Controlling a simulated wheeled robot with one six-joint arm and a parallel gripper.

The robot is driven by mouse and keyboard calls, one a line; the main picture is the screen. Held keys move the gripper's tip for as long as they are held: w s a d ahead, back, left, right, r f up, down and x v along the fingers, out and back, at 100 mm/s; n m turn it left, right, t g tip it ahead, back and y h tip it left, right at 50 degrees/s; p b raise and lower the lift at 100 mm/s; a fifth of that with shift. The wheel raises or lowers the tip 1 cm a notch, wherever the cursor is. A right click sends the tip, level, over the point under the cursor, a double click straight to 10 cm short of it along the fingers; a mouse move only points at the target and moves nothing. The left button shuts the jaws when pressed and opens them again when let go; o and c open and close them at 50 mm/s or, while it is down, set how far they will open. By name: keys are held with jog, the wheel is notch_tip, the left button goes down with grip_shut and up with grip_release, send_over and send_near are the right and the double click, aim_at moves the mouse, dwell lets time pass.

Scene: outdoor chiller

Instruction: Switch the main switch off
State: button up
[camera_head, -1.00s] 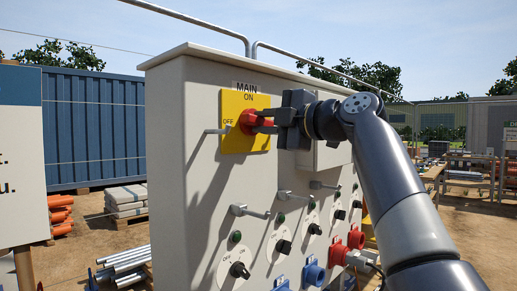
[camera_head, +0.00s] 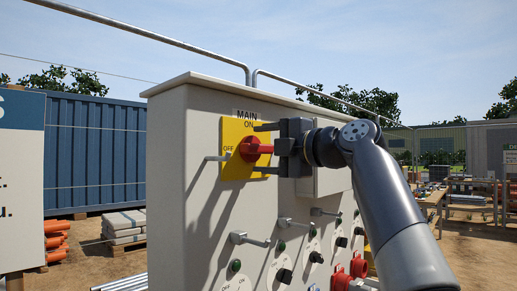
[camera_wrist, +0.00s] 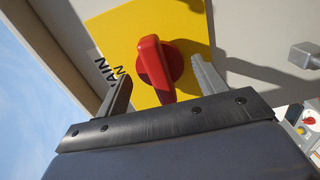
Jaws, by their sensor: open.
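The main switch is a red rotary knob (camera_head: 250,149) on a yellow plate (camera_head: 233,168), high on the front of a pale grey cabinet (camera_head: 168,150). The label MAIN is above the plate, ON at its top and OFF at its left. My gripper (camera_head: 257,149) is open, with one finger above and one below the knob, visible gaps on both sides. It also shows in the wrist view (camera_wrist: 162,68).
Metal brackets (camera_head: 250,239) stick out from the cabinet front below the plate, with black rotary switches (camera_head: 284,275) and red sockets (camera_head: 358,265) lower down. A grey box (camera_head: 333,182) sits behind my gripper. Pipes (camera_head: 200,45) run above the cabinet.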

jog(key=b+v, duration=0.2)
jog(key=v, duration=0.5)
jog(key=shift+b, duration=0.4)
jog(key=b+v, duration=0.1)
jog(key=v, duration=0.9)
jog(key=shift+s+d, duration=0.3)
jog(key=p+x, duration=0.1)
jog(key=x, duration=1)
